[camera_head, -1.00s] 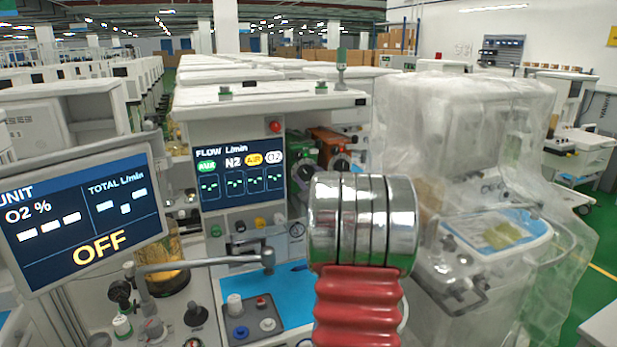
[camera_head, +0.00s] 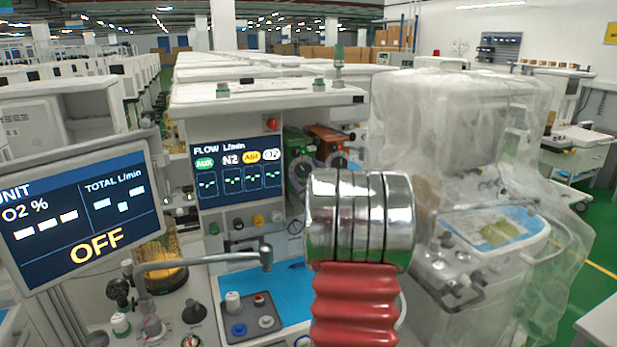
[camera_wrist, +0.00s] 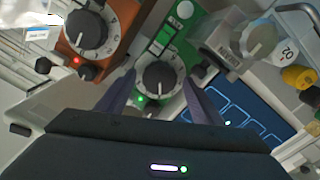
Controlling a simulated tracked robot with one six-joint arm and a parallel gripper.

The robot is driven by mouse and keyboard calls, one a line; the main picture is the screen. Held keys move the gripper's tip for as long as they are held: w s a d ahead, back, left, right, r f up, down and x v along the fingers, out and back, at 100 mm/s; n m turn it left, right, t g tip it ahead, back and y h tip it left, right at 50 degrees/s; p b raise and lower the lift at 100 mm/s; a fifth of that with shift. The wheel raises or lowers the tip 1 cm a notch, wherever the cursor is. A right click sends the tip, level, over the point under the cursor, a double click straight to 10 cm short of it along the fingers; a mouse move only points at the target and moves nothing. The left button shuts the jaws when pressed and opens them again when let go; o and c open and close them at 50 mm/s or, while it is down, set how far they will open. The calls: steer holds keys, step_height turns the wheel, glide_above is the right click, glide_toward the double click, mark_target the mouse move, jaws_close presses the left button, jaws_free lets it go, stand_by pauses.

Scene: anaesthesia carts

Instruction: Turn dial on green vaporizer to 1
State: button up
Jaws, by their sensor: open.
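The green vaporizer (camera_wrist: 180,50) is in the upper middle of the wrist view, with a black round dial (camera_wrist: 158,77) on its front and a lit green light beside it. The dial's markings are too small to read. My gripper (camera_wrist: 158,84) is open, with one dark finger on each side of the dial. I cannot tell whether the fingers touch it. In the head view the green vaporizer (camera_head: 296,143) stands right of the flow screen, its lower part partly hidden. My gripper does not show clearly there.
An orange vaporizer (camera_wrist: 112,22) with its own dial (camera_wrist: 88,30) sits close to the left of the green one in the wrist view. A grey knob (camera_wrist: 258,38) and the flow screen (camera_wrist: 240,108) are to the right. A plastic-covered cart (camera_head: 470,150) stands at right.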

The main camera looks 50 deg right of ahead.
steer(key=v, duration=1.4)
steer(key=shift+d+f, duration=0.1)
steer(key=shift+d, duration=0.05)
